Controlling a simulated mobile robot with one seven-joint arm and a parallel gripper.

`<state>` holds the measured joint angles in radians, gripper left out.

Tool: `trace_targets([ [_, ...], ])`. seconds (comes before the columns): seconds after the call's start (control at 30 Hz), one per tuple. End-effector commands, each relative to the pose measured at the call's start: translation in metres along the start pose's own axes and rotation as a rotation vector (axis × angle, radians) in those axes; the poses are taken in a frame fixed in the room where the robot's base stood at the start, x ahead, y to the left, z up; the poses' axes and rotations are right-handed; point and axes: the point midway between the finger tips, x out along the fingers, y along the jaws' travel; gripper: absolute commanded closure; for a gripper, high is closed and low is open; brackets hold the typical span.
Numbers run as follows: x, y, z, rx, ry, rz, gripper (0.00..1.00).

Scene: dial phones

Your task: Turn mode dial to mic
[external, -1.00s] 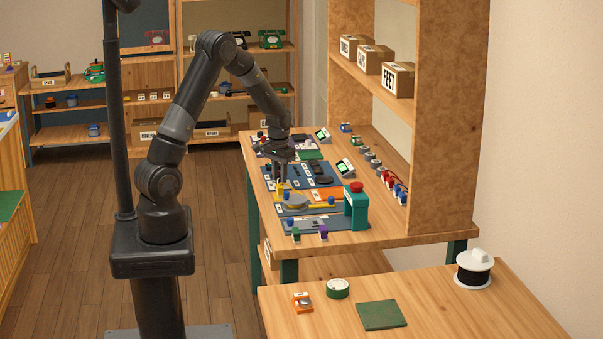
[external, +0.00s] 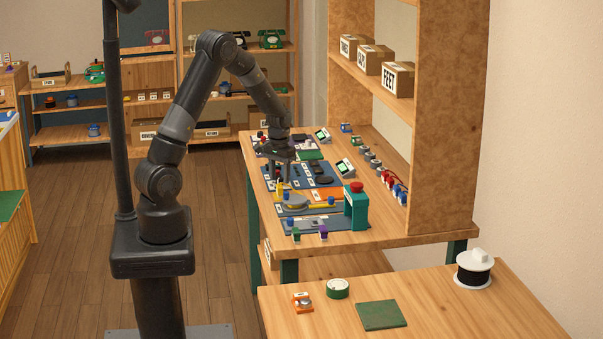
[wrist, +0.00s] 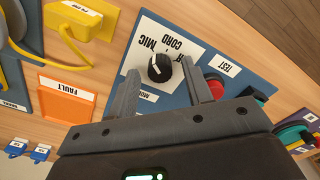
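The mode dial is a black round knob (wrist: 160,68) on a white plate (wrist: 182,50) set in a blue panel (wrist: 150,32). In the wrist view the plate reads MIC and CORD, upside down; a third label is partly hidden by a finger. A white mark shows on the knob and a short white strip just below it. My gripper (wrist: 162,68) is open, one finger on each side of the knob, with visible gaps. In the external view my gripper (external: 281,178) is low over the bench panels, and the knob cannot be made out there.
A red button and TEST label (wrist: 200,67) lie right of the dial. An orange FAULT plate (wrist: 67,88) and a yellow part (wrist: 75,38) lie left. A teal stand with a red top (external: 356,205) rises near the bench's front. Shelf uprights border the bench's right side.

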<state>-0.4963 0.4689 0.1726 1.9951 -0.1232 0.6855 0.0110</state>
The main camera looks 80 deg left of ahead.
Motion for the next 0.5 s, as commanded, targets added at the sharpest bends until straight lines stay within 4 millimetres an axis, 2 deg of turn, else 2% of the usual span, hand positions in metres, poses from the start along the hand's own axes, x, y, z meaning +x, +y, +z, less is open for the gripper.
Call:
trace_targets([
  [0.27,-0.002,0.000,0.000,0.000,-0.001,0.000,0.53],
  [0.37,-0.011,0.000,0.000,0.001,0.001,0.000,0.53],
  [0.5,-0.037,0.000,-0.001,0.001,0.004,0.000,0.53],
])
